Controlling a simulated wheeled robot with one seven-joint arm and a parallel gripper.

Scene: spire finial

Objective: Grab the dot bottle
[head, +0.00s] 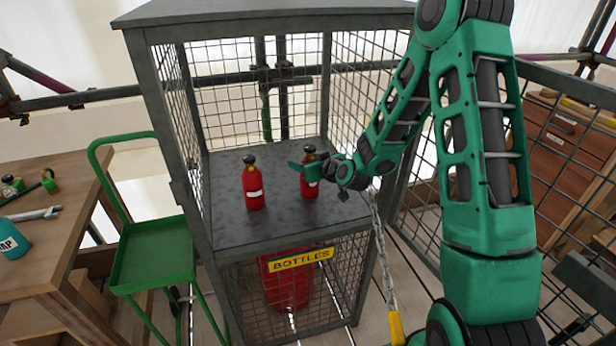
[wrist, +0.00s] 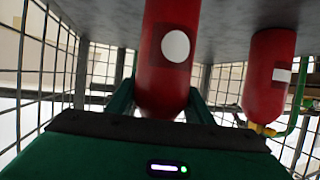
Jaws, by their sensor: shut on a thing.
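The dot bottle (head: 309,188) is red with a black cap and stands upright at the right of the cage shelf. In the wrist view its round white dot (wrist: 175,46) faces me. My gripper (head: 303,168) reaches in from the right and is shut on this bottle, with a finger on each side of its body in the wrist view (wrist: 160,104). I cannot tell whether its base touches the shelf. A second red bottle (head: 254,188) with a white band label stands upright to its left; the wrist view shows it at the right (wrist: 267,78).
The grey shelf (head: 230,222) is inside a mesh cage with posts (head: 172,130) around it. Below are a yellow BOTTLES sign (head: 301,260) and a larger red container (head: 285,288). A chain (head: 381,250) hangs at the front right. A green cart (head: 152,255) and wooden bench (head: 60,200) stand left.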

